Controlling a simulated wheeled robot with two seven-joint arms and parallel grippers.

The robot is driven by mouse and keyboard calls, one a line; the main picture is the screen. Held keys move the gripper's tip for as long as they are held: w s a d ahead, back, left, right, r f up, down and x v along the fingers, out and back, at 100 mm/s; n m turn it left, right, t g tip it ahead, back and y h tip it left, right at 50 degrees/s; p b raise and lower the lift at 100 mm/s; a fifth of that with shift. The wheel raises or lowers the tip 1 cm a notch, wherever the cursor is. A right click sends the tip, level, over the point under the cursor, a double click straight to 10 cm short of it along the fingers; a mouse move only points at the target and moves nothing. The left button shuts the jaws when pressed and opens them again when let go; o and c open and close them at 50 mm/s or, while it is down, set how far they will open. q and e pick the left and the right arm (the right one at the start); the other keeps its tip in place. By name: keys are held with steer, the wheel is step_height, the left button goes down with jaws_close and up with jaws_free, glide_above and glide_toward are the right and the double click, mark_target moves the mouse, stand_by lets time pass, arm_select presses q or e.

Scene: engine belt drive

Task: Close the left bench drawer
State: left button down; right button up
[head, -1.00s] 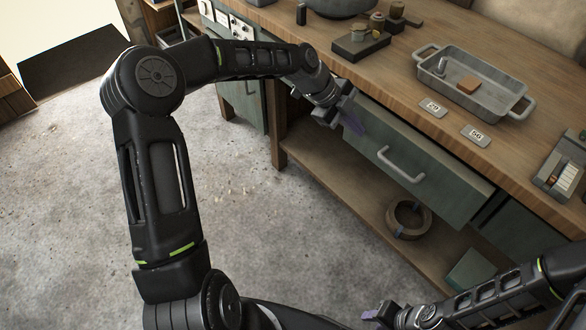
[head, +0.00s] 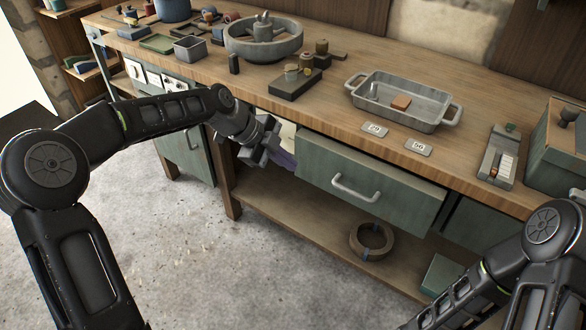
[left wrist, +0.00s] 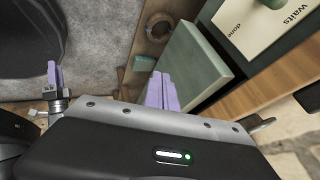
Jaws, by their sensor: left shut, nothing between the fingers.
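The green bench drawer (head: 368,190) with a pale bar handle (head: 355,189) sits under the worktop in the middle of the head view. Its front stands out a little from the bench edge. My left gripper (head: 284,160) is just left of the drawer front, below the worktop, shut and empty. Its purple fingertips (left wrist: 162,90) lie together in the left wrist view, in front of a green face (left wrist: 190,65). I cannot tell whether they touch it. Purple fingers of my right gripper (left wrist: 55,75) show at the left wrist view's left; their opening is unclear.
The wooden worktop (head: 330,110) carries a metal tray (head: 437,122), number cards and a stone bowl (head: 263,50). A ring (head: 372,241) and green box (head: 443,273) lie on the lower shelf. A pale card (left wrist: 262,20) lies beyond my left fingers. Floor before the bench is clear.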

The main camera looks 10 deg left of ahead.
arm_select(q)
steer(key=v, duration=0.5)
steer(key=shift+s+a+r, duration=0.15)
steer(key=shift+a+r, duration=0.05)
steer(key=shift+a, duration=0.05)
